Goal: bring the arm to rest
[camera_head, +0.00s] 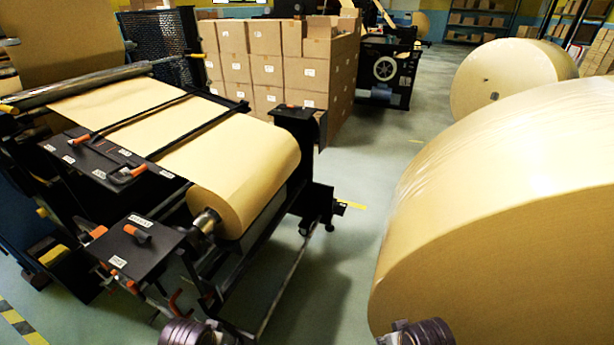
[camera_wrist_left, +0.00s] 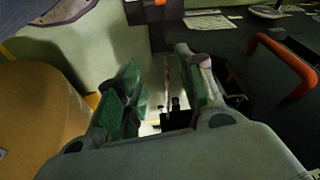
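My left gripper (camera_wrist_left: 156,58) shows in the left wrist view with its two green-lined fingers apart and nothing clearly held between them. It is over or beside a dark panel (camera_wrist_left: 235,40) that carries an orange handle (camera_wrist_left: 285,62). A tan rounded surface (camera_wrist_left: 40,115) lies to the left of the fingers; I cannot tell which roll or box it is. In the head view only ringed parts of my arms show, at the bottom edge. Neither gripper can be made out there, and my right gripper is in no view.
The black machine (camera_head: 150,240) with a kraft roll (camera_head: 235,180) fills the left. A large wrapped roll (camera_head: 500,200) stands at the right, another roll (camera_head: 510,75) behind it. Stacked cartons (camera_head: 265,65) stand behind the machine. Green floor (camera_head: 365,165) is free between machine and large roll.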

